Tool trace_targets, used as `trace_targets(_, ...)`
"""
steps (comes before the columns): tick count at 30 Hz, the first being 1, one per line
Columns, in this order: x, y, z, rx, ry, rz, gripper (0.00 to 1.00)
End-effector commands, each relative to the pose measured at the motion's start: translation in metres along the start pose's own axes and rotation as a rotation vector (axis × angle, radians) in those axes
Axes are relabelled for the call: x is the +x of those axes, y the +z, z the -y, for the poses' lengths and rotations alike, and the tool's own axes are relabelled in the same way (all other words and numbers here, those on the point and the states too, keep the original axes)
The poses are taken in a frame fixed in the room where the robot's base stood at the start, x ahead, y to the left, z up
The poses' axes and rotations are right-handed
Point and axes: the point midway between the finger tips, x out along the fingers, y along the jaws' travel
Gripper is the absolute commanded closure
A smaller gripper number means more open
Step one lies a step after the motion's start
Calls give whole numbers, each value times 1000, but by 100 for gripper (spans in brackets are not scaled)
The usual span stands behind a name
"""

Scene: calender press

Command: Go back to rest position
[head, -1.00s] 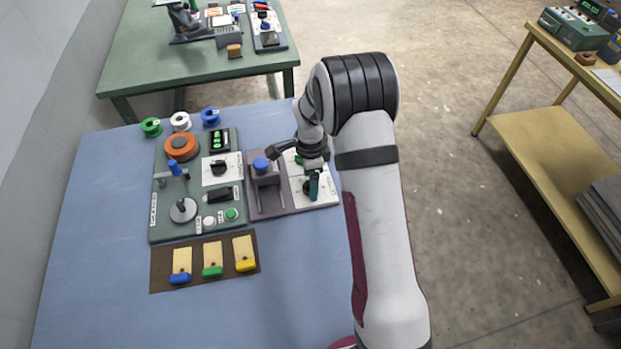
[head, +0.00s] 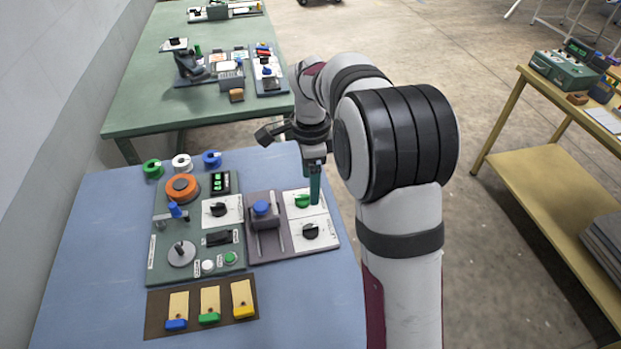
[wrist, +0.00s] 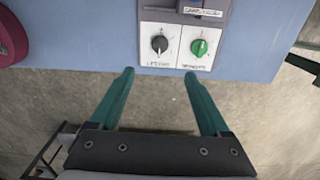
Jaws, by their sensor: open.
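My gripper (head: 314,186) is raised above the far right edge of the press panel in the head view. In the wrist view its two teal fingers (wrist: 159,80) are spread wide with nothing between them. Beyond the fingertips are two knobs on white plates: a black knob (wrist: 159,44) and a green knob (wrist: 199,47). In the head view the green knob (head: 302,200) is just left of the fingers and the black knob (head: 310,231) is nearer. The fingers look apart from both knobs.
The blue table (head: 100,230) also holds a green control panel (head: 205,235), several spools along its far edge and a brown board (head: 155,318) with coloured-ended tags. A green bench (head: 150,105) stands behind, and a yellow shelf table (head: 545,165) stands right. Floor between them is clear.

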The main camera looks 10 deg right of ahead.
Motion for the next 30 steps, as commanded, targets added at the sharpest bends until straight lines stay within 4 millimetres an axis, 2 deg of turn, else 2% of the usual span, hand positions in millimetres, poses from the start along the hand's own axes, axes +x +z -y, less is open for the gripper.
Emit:
trace_targets(7, 0, 0, 0, -1, 0, 0, 20)
trace_targets(8, -1, 0, -2, -8, 0, 1, 20)
trace_targets(10, -15, 3, -20, -72, -1, 10, 20)
trace_targets(11, -24, 5, -34, -124, -3, 17, 20)
trace_targets(14, -55, 14, -109, -386, -9, 54, 20)
trace_targets(15, -62, 18, -143, -501, -13, 72, 20)
trace_targets(18, -63, 27, -219, -767, -32, 110, 20)
trace_targets(21, -52, 34, -274, -964, -51, 138, 20)
trace_targets(24, -42, 37, -301, -1072, -63, 151, 20)
trace_targets(30, -39, 38, -308, -1103, -65, 157, 20)
